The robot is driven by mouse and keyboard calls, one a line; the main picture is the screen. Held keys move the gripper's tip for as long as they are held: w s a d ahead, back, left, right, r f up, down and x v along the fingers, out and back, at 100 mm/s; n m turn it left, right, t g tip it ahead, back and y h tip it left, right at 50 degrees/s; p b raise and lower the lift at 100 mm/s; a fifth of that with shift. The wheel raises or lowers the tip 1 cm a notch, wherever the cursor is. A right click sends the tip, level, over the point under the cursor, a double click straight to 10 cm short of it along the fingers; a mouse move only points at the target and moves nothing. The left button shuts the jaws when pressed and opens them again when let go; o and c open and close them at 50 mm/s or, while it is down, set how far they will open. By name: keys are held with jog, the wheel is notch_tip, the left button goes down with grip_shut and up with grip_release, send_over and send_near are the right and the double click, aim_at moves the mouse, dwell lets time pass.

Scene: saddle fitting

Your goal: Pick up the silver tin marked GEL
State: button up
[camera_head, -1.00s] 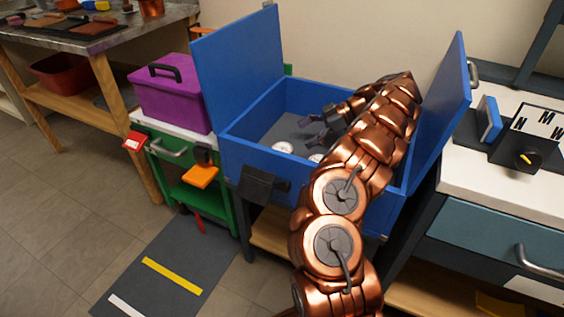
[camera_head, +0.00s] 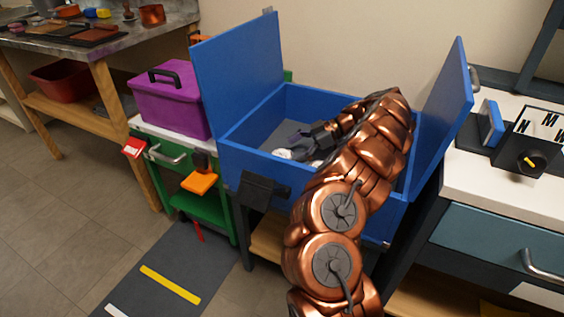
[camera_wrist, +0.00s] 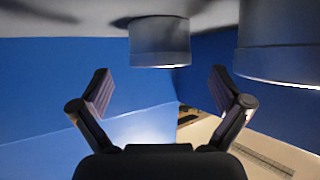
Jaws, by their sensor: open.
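Two short cylindrical tins stand inside the blue box (camera_head: 250,155). In the wrist view, which looks upside down, one grey tin (camera_wrist: 160,42) is at the top centre, just beyond and between my open fingers. A second, nearer grey tin (camera_wrist: 280,42) is at the upper right, outside the right finger. No GEL marking is readable on either. In the head view, one pale tin lid (camera_head: 282,154) shows beside my gripper (camera_head: 297,147), and the other tin is mostly hidden by my gripper and arm. My gripper is open and empty, low inside the box.
The box's raised left lid flap (camera_head: 238,75) and right lid flap (camera_head: 441,115) flank my arm, and its front wall lies below it. A purple case (camera_head: 172,108) stands to the left. A white-topped cabinet (camera_head: 480,190) stands to the right.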

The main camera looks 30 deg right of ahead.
jog(key=shift+x, duration=1.45)
jog(key=c, duration=1.3)
